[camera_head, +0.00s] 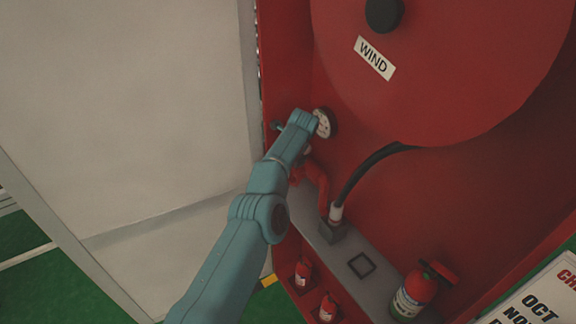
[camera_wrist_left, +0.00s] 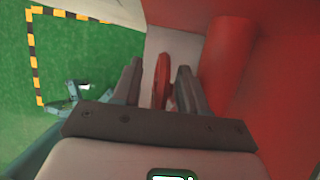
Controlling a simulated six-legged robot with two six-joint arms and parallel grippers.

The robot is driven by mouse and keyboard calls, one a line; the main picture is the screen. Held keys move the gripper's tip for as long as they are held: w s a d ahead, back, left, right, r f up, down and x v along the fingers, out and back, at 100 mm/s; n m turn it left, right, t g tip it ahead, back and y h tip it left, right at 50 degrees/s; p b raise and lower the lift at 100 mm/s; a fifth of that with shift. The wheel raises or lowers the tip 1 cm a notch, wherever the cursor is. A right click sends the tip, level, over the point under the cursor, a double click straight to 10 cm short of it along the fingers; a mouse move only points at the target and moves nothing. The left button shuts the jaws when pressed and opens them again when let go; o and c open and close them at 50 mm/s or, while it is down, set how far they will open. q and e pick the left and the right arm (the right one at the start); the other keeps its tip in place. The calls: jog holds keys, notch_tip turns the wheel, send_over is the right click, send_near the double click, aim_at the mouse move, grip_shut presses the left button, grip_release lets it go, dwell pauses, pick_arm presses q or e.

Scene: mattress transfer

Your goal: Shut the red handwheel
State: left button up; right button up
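The red handwheel (camera_wrist_left: 161,78) shows nearly edge-on in the left wrist view, in front of a pale wall. My left gripper (camera_wrist_left: 160,66) is open, one finger on each side of the wheel. Gaps show between the wheel and both fingers, and I see no contact. In the head view my teal left arm reaches into the red cabinet (camera_head: 288,60), its end near a red pipe (camera_head: 318,182). The fingers and the wheel are not clear there, hidden by the arm's end. My right gripper is in neither view.
A large red reel (camera_head: 450,70) marked WIND fills the upper right. A black hose (camera_head: 365,172) runs down to a grey shelf (camera_head: 310,220). A red extinguisher (camera_head: 414,292) stands lower right. A pale panel (camera_head: 120,100) is at left. Green floor (camera_wrist_left: 85,60) has striped tape.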

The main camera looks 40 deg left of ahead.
pick_arm(q)
jog(key=r+b, duration=0.1)
jog(key=b, duration=0.1)
jog(key=shift+d+b, duration=0.3)
jog(key=shift+d, duration=0.05)
jog(key=p+v, duration=0.1)
jog(key=v, duration=0.9)
jog(key=shift+s+a+r+p, duration=0.1)
jog(key=shift+r+p, duration=0.15)
jog(key=shift+p, duration=0.15)
jog(key=shift+r, duration=0.2)
